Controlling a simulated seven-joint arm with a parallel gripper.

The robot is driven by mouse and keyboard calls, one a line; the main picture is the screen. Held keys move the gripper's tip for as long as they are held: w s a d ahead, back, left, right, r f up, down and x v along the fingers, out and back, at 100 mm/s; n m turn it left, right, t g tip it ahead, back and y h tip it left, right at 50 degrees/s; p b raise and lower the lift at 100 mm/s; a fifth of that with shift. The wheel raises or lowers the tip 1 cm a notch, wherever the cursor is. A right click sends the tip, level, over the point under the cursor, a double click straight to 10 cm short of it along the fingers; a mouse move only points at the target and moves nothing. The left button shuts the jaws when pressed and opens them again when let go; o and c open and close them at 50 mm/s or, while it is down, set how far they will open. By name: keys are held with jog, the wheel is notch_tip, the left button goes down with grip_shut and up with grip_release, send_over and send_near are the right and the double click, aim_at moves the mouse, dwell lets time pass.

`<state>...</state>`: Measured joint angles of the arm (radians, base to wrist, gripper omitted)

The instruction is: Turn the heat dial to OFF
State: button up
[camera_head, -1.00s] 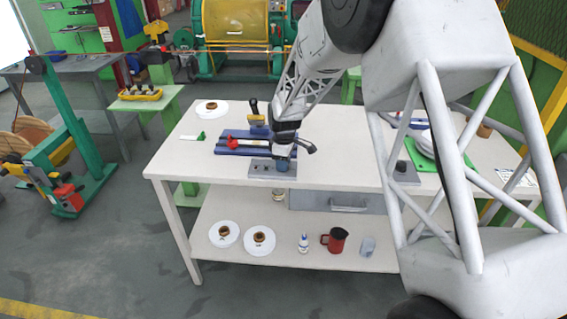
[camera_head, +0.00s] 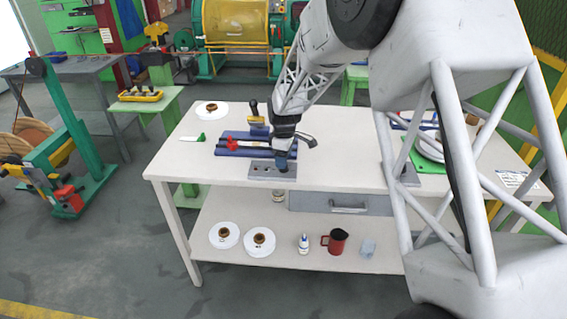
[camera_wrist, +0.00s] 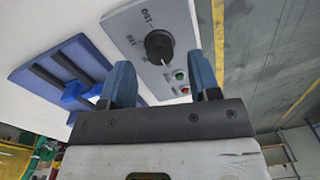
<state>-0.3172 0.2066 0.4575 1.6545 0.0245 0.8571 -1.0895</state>
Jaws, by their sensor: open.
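The heat dial (camera_wrist: 158,46) is a round black knob on a grey control panel (camera_wrist: 182,22), with printed numbers including 150 and 110 beside it. A thin white mark shows at its lower edge in the wrist view; I cannot read an OFF label. My gripper (camera_wrist: 158,62) is open, its two blue fingers apart on either side of the view below the dial, with nothing between them.
Two small buttons, one green (camera_wrist: 181,75), sit on the panel near the right finger. A blue vice-like fixture (camera_head: 240,150) with a red part lies behind the panel on the white table (camera_head: 205,165). A white plate (camera_head: 212,110) stands at the back left.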

jog(key=shift+w+r, duration=0.1)
jog(key=shift+r, duration=2.45)
jog(key=shift+d+r, duration=0.2)
jog(key=shift+r, duration=0.05)
jog(key=s+d+r+m+t, duration=0.1)
jog(key=s+d+r+m, duration=0.3)
jog(key=s+d+r, duration=0.55)
jog(key=s+d+r+m+t, duration=0.1)
jog(key=s+d+r+m, duration=0.45)
jog(key=s, duration=0.65)
jog(key=s+d+m, duration=0.3)
jog(key=s+d, duration=0.2)
jog(key=s, duration=0.7)
jog(key=s+d+m+t, duration=0.1)
jog(key=s+d+m, duration=0.2)
jog(key=s, duration=1)
jog(key=shift+d+r+m, duration=0.35)
jog(key=shift+d+r, duration=0.05)
jog(key=shift+d, duration=0.75)
